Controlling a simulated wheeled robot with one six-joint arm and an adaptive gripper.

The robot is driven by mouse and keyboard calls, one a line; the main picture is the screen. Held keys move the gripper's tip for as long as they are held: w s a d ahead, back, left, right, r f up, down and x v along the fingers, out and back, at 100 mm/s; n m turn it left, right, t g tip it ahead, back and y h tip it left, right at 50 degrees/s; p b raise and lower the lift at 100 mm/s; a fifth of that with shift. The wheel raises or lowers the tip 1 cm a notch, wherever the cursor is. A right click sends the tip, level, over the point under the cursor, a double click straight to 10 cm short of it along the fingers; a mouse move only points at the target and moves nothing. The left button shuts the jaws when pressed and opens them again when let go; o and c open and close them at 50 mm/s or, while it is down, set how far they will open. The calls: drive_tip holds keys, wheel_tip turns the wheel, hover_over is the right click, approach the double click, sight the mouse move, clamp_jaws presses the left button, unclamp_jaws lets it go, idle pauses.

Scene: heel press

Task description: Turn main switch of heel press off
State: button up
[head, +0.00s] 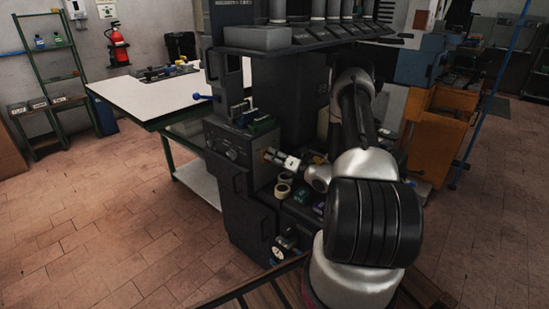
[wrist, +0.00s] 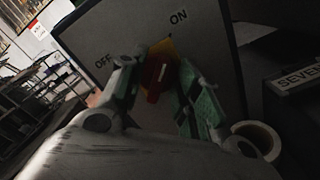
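The heel press (head: 228,185) is the dark machine in the middle of the head view. Its main switch (wrist: 156,78) is a red handle on a yellow plate (wrist: 163,47), on a grey panel (wrist: 205,30) marked OFF at left and ON at right in the wrist view. The handle lies between the two green-padded fingers of my gripper (wrist: 153,90), which are apart on either side of it. I cannot tell whether either finger touches it. In the head view my gripper (head: 272,155) is at the press's side panel, and the switch is mostly hidden there.
Tape rolls (head: 283,190) sit on a ledge just below my gripper; one roll (wrist: 256,139) is close by at right in the wrist view. A white-topped table (head: 130,98) stands behind at left. The tiled floor (head: 120,220) at left is clear.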

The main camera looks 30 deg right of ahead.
clamp_jaws()
drive_tip(key=shift+n, duration=0.3)
drive_tip(key=n, duration=1.1)
drive_tip(key=a+n, duration=0.1)
drive_tip(key=n, duration=0.5)
drive_tip(key=shift+s, duration=0.15)
drive_tip(key=shift+n, duration=0.3)
idle(0.5)
